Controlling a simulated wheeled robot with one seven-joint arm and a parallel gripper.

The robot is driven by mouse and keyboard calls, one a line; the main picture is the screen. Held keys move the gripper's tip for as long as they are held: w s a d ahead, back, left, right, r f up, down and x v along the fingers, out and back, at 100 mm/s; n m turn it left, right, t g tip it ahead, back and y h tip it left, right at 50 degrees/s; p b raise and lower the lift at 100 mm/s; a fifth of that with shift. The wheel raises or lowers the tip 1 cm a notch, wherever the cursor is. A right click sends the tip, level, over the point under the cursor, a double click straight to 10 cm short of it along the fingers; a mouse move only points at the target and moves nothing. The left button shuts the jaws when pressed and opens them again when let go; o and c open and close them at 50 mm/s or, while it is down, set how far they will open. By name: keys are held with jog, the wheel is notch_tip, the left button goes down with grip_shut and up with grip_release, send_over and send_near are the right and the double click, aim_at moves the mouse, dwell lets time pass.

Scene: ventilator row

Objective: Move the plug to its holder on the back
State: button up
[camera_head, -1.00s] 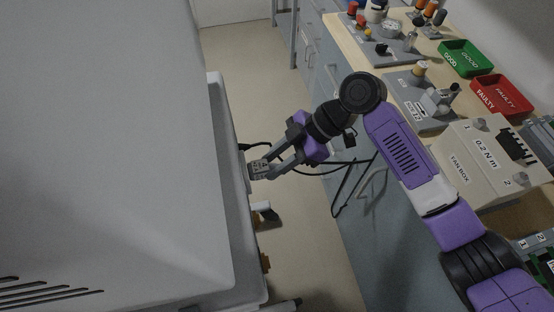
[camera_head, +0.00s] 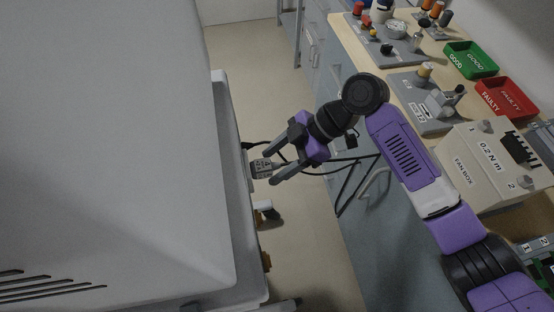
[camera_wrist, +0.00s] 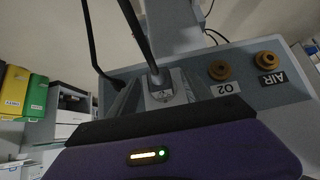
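The grey plug (camera_head: 262,168) is at the back edge of the large pale machine (camera_head: 228,170), pointing toward its panel. It also shows in the wrist view (camera_wrist: 158,92), with a dark cable (camera_wrist: 138,32) running up from it. My gripper (camera_head: 271,169) is open, with one finger on each side of the plug and visible gaps between. The plug stays up against the panel without being gripped. I cannot tell the holder itself apart, nor how deep the plug sits.
Brass ports labelled O2 (camera_wrist: 219,70) and AIR (camera_wrist: 267,60) are right of the plug in the wrist view. A black cable (camera_head: 345,160) loops beneath my arm. The workbench at right carries a green tray (camera_head: 471,60), a red tray (camera_head: 506,97) and a fan box (camera_head: 478,165).

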jog(key=shift+d, duration=0.1)
jog(key=v, duration=0.7)
jog(key=shift+d+r+b, duration=0.2)
jog(key=shift+r+b, duration=0.1)
jog(key=shift+b, duration=0.1)
